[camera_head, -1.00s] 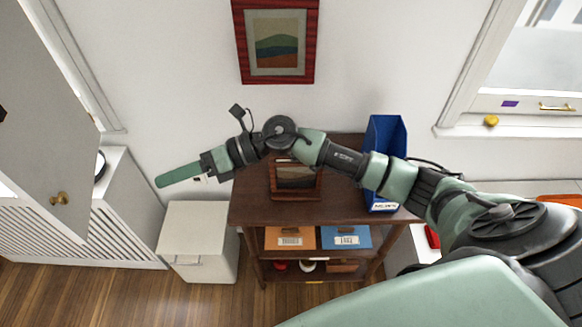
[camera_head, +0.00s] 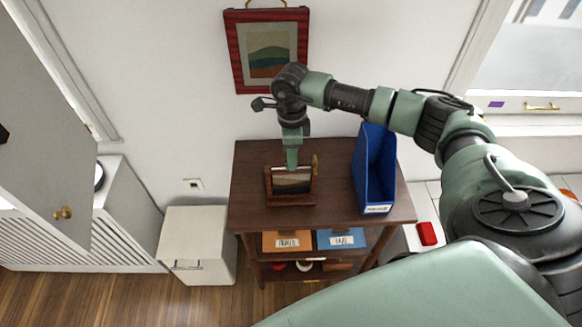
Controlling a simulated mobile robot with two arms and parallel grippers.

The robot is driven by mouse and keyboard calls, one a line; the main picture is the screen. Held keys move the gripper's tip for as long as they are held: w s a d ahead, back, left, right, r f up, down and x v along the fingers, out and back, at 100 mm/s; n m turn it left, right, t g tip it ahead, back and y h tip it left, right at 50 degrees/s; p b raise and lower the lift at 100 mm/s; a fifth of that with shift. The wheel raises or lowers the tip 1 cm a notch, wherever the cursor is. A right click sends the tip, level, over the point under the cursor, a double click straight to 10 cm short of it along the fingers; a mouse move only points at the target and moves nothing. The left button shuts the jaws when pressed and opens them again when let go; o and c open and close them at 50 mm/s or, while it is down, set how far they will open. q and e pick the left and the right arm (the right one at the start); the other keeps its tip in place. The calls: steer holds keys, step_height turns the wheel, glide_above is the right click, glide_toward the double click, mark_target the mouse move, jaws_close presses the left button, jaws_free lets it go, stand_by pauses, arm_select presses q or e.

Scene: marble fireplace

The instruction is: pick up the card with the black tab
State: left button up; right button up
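I cannot make out a card with a black tab in this view. A small wooden holder (camera_head: 290,201) stands on the top of the dark wooden shelf unit (camera_head: 238,190), with a picture-like dark and pale panel (camera_head: 291,182) in it. My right gripper (camera_head: 292,166) points down at the holder's upper edge, its green fingers partly in front of the panel. I cannot tell whether the fingers touch it or how far apart they are. My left gripper is out of view.
A blue bin (camera_head: 366,182) stands to the right on the same top. Below it are an orange labelled item (camera_head: 284,237) and a blue labelled item (camera_head: 345,234). A white cabinet (camera_head: 196,238) is at left. A red-framed picture (camera_head: 233,60) hangs behind.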

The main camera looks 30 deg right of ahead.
steer(key=shift+f, duration=1.15)
jaws_close()
stand_by(0.5)
